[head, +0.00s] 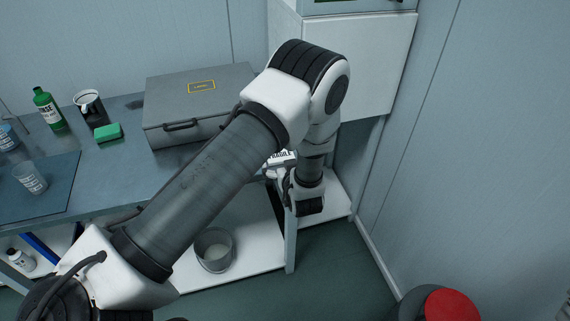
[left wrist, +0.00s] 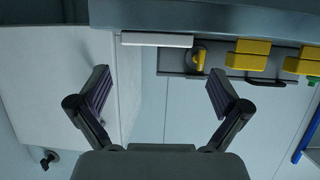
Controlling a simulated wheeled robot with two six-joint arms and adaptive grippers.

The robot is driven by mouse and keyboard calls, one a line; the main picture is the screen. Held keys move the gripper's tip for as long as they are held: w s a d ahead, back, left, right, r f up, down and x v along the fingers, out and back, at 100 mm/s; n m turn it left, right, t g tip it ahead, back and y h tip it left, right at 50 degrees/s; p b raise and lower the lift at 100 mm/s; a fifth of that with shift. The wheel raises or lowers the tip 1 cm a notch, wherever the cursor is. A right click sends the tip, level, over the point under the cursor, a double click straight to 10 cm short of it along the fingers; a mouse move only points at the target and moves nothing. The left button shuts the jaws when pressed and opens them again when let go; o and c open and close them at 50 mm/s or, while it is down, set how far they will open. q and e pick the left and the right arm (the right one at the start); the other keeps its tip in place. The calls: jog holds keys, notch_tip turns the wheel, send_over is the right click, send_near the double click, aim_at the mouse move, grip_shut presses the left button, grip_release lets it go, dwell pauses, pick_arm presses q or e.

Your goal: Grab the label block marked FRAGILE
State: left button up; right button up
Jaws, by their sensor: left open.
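The white label block marked FRAGILE (head: 285,156) lies near the right end of the bench in the head view, partly hidden by my left arm. A long white block (left wrist: 157,40) shows between and beyond the fingers in the left wrist view; no lettering is readable there. My left gripper (head: 276,174) is just in front of the FRAGILE block in the head view. Its two fingers also show wide apart in the left wrist view (left wrist: 160,78), with nothing between them. My right gripper is in neither view.
A grey case (head: 199,112) stands on the bench behind my left arm. Several yellow blocks (left wrist: 248,54) show in the wrist view. A bucket (head: 214,250) stands on the low shelf.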

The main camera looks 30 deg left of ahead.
pick_arm(q)
jog(key=x, duration=0.1)
jog(key=p+x, duration=0.1)
jog(key=x, duration=0.3)
jog(key=shift+w+d+f, duration=0.1)
jog(key=shift+w+d, duration=0.15)
jog(key=shift+w, duration=0.2)
jog(key=shift+w+a+f, duration=0.1)
jog(key=shift+a+f, duration=0.05)
jog(key=shift+a, duration=0.15)
jog(key=shift+a+f, duration=0.15)
jog(key=shift+a, duration=0.1)
jog(key=c, duration=0.5)
jog(key=shift+d, duration=0.2)
jog(key=shift+c, duration=0.5)
jog(key=shift+a, duration=0.1)
